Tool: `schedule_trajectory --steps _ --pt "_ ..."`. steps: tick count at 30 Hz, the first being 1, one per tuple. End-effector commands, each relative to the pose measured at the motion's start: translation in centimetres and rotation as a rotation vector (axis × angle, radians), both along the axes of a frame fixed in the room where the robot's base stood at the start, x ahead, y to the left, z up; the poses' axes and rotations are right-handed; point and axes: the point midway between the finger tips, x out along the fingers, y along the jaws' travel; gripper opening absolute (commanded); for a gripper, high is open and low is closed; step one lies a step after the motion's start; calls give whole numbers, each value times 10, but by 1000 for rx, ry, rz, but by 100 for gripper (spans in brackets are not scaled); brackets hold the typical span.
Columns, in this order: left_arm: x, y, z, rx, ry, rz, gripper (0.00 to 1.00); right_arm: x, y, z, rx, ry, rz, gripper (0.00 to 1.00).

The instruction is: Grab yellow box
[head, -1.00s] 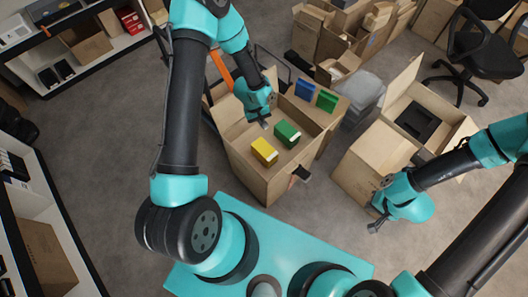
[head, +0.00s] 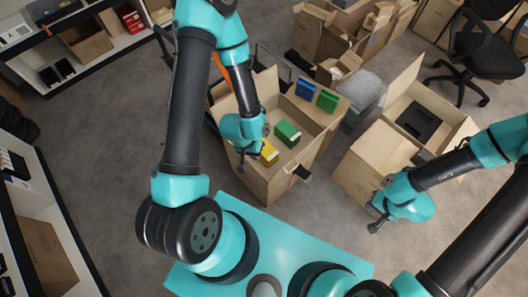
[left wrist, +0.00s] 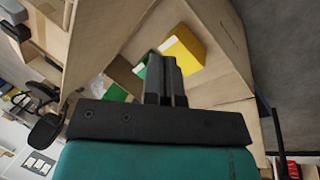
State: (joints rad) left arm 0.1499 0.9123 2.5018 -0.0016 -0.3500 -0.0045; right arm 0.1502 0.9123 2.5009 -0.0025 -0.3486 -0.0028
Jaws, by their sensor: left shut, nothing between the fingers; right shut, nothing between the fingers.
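The yellow box (head: 269,153) is inside an open carton (head: 271,191), partly hidden behind my left gripper in the head view. It also shows in the left wrist view (left wrist: 185,47), just beyond and to the right of the fingertips. My left gripper (head: 240,167) is shut and empty, beside the yellow box on its left. A green box (head: 287,133) lies in the same carton, right of the yellow one; a green surface shows behind the fingers in the left wrist view (left wrist: 116,92). My right gripper (head: 375,227) is shut and empty, low outside the carton on the right.
A blue box (head: 305,89) and another green box (head: 327,100) sit at the carton's far side. Another open carton (head: 367,165) stands to the right. A black office chair (head: 487,50) is at the far right. Shelves line the left.

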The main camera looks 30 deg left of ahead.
Motion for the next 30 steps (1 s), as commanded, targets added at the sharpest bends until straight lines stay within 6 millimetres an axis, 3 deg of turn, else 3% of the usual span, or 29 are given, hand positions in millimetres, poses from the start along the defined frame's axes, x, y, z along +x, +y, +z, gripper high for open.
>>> schedule_trajectory --steps 11,30 --pt "0 0 0 0 0 1 0 0 0 0 0 0 0 0" --pt "0 0 0 0 0 1 60 0 0 0 0 0 0 0"
